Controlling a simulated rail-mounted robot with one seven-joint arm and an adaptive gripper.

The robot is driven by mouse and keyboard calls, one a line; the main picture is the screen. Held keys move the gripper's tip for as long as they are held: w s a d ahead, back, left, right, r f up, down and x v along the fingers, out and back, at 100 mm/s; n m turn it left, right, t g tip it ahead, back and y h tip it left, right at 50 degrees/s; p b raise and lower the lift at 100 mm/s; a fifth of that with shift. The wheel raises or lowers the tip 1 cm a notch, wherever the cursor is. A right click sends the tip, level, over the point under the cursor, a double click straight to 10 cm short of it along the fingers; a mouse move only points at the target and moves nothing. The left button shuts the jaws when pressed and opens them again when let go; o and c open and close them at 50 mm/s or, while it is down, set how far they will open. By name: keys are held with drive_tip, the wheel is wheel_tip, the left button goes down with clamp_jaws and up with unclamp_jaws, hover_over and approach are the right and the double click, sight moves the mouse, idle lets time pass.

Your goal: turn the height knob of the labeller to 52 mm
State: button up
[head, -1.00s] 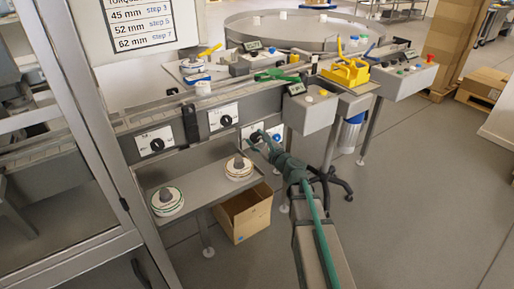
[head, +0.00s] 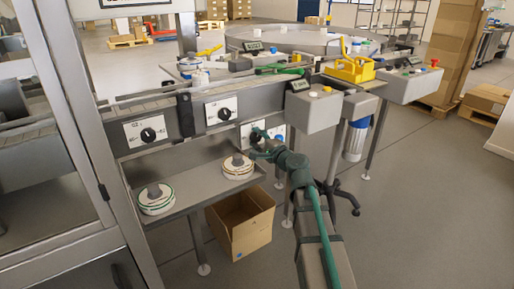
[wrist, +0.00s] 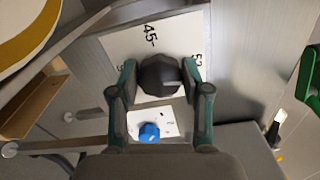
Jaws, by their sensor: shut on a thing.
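My gripper (wrist: 160,85) is shut on a dark round knob (wrist: 159,74), one green finger on each side of it. The knob sits on a white scale plate (wrist: 118,43). The wrist view shows a "45" above the knob and a partly covered number starting with 5 at its right. A light mark shows on the knob's right side, but the exact setting cannot be read. In the head view my gripper (head: 257,146) is at the labeller's front panel (head: 165,122), and it hides most of this knob.
A blue knob (wrist: 149,132) on a smaller white plate is close beside the held knob. Two other black knobs (head: 148,135) (head: 224,114) are farther left. Label rolls (head: 157,199) lie on the shelf below; an open carton (head: 240,222) stands underneath.

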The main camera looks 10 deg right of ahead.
drive_tip(key=shift+f+n+b, duration=0.1)
drive_tip(key=shift+n+b, duration=0.9)
drive_tip(key=o, duration=1.1)
drive_tip(key=v, duration=1.2)
